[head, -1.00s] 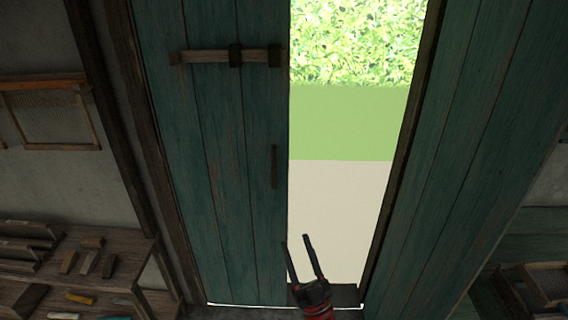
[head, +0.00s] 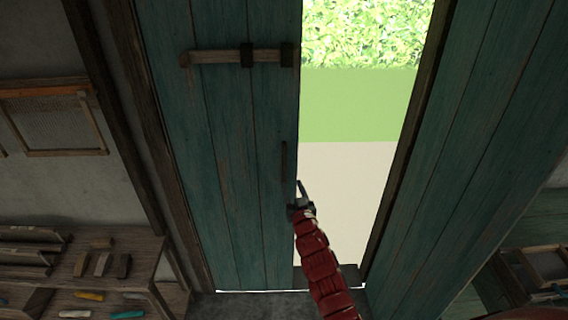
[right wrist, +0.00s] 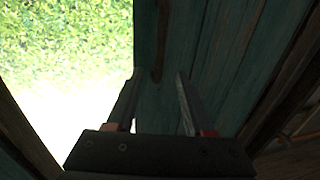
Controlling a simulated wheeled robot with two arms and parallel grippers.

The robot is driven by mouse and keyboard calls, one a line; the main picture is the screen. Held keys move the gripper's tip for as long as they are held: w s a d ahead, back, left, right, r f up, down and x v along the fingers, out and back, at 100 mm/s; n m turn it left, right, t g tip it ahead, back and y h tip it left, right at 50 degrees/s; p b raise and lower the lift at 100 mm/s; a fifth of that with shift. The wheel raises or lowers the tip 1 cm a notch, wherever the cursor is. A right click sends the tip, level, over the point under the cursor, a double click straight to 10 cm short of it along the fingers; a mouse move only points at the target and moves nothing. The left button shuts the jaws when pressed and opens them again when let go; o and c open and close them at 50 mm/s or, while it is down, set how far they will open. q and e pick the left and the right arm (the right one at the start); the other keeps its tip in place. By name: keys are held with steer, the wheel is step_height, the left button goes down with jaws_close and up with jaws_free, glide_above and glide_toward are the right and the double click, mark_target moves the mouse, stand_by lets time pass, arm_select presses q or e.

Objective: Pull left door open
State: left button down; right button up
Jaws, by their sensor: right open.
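The left door (head: 225,180) is a teal plank door that fills the left part of the doorway in the head view. A dark vertical handle (head: 284,162) sits near its right edge, and a wooden bar (head: 222,57) crosses its upper part. My right gripper (head: 300,188) is open and empty at the door's right edge, just below and right of the handle. In the right wrist view, the gripper fingers (right wrist: 155,95) are apart, with the door (right wrist: 215,60) ahead and the handle (right wrist: 160,50) beyond the fingers. My left gripper is not in view.
The right door (head: 465,140) stands swung open at the right. Between the doors is a bright opening (head: 345,190) with greenery outside. A wooden shelf (head: 90,245) with small blocks is at lower left, and a framed panel (head: 55,120) hangs on the left wall.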

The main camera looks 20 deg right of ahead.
mark_target(285, 166)
steer(key=w, duration=0.6)
steer(key=w+d, duration=0.1)
steer(key=w, duration=0.3)
steer(key=shift+f, duration=0.1)
steer(key=shift+w, duration=1)
jaws_close()
stand_by(0.6)
